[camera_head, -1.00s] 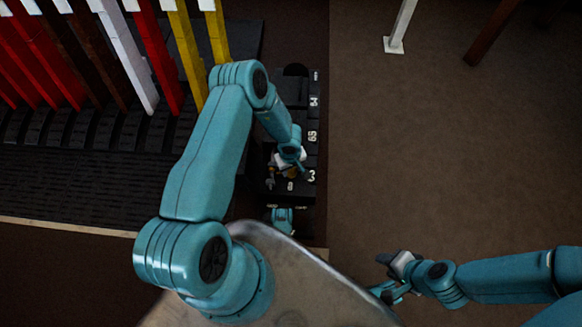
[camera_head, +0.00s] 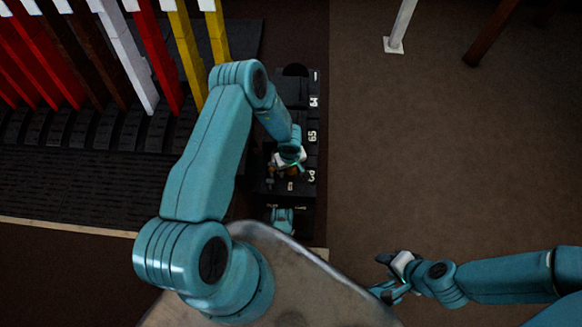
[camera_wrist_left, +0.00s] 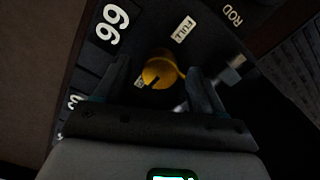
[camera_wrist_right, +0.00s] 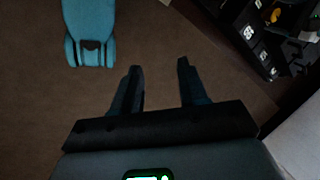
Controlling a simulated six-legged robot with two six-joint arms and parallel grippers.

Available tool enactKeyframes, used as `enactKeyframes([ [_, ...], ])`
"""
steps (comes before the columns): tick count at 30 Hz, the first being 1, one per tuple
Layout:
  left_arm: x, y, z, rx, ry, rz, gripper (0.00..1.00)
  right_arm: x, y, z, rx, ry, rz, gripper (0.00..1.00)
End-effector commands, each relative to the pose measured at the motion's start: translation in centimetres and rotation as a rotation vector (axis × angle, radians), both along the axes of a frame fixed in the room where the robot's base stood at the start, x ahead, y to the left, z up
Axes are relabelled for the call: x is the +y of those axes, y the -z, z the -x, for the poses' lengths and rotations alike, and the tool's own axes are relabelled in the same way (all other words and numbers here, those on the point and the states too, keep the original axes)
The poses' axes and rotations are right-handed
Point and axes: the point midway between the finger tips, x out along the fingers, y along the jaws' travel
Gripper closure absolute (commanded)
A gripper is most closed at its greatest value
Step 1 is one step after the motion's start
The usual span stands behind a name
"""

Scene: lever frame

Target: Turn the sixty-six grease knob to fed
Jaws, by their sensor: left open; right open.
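A yellow-orange knob (camera_wrist_left: 160,70) sits on the dark panel marked 66 (camera_wrist_left: 112,24) in the left wrist view. A label reading FULL (camera_wrist_left: 183,29) is beside it. Another small label by the knob is mostly hidden. My left gripper (camera_wrist_left: 159,68) is open, with one finger on each side of the knob in the picture; I cannot tell whether they touch it. In the head view my left gripper (camera_head: 289,166) is over the front end of the lever frame. My right gripper (camera_head: 386,272) is open and empty, away from the frame; its fingers also show in the right wrist view (camera_wrist_right: 161,70).
Panels marked 64 (camera_head: 313,101) and 65 (camera_head: 312,136) lie behind. A ROD label (camera_wrist_left: 232,15) and a small metal fitting (camera_wrist_left: 236,62) are near the knob. Tall red, brown, white and yellow levers (camera_head: 185,55) stand at the left.

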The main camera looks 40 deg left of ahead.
Motion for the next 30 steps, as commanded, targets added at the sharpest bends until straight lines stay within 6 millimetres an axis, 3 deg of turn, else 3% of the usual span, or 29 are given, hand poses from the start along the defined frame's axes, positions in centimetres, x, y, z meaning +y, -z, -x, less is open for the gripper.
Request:
enactKeyframes([
  [5, 0.1, -2.8, -0.1, -0.002, 0.0, -0.001, 0.31, 0.2, -1.5, 0.2, 0.003, -0.008, -0.002, 0.57],
  [12, 0.1, -9.4, 0.1, -0.002, -0.001, -0.001, 0.31, 0.8, -4.5, 0.9, 0.016, -0.033, -0.007, 0.57],
  [18, 0.2, -13.9, 0.2, -0.001, 0.0, 0.0, 0.31, 1.2, -6.6, 1.3, 0.023, -0.051, -0.01, 0.57],
  [24, 0.2, -16.0, 0.3, -0.001, 0.0, -0.001, 0.31, 1.3, -7.6, 1.3, 0.023, -0.052, -0.01, 0.57],
  [30, 0.2, -16.3, 0.3, 0.0, 0.0, 0.0, 0.31, 1.2, -7.7, 1.3, 0.023, -0.051, -0.01, 0.57],
])
